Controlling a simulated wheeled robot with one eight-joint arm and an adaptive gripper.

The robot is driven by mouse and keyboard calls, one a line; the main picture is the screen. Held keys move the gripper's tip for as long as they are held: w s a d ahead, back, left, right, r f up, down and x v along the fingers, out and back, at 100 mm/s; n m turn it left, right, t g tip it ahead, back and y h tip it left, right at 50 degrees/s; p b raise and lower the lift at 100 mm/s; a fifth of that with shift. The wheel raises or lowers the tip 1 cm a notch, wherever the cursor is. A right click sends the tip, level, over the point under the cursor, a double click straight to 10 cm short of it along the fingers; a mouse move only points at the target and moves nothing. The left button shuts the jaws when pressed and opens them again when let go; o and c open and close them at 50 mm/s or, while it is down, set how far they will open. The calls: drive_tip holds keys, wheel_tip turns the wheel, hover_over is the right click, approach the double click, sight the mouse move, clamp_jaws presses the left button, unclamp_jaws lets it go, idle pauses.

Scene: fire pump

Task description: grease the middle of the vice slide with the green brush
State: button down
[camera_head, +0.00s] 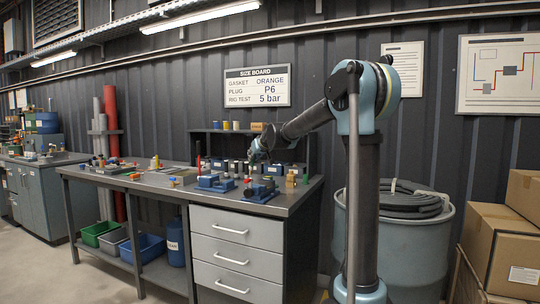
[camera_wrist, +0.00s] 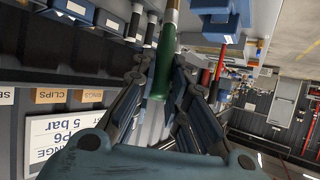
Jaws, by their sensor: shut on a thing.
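My gripper (camera_head: 256,152) is over the right part of the workbench, in front of the back shelf. In the wrist view my gripper (camera_wrist: 162,72) is shut on the green handle of the brush (camera_wrist: 163,62). The brush runs away from my palm toward the top edge, where a pale band shows; its bristles are not clear to see. In the head view the brush is too small to make out. A blue vice (camera_head: 261,191) stands at the bench's front right, below my gripper and apart from it. Its slide is too small to tell.
Another blue device (camera_head: 214,183) stands left of the vice. Small yellowish blocks (camera_head: 290,181) stand to its right. The workbench (camera_head: 150,183) holds several small items. A red upright tool (camera_head: 198,158) is near the shelf. A drum with a coiled hose (camera_head: 405,205) stands right of the bench.

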drive_tip(key=shift+r, duration=0.95)
drive_tip(key=shift+s, duration=0.1)
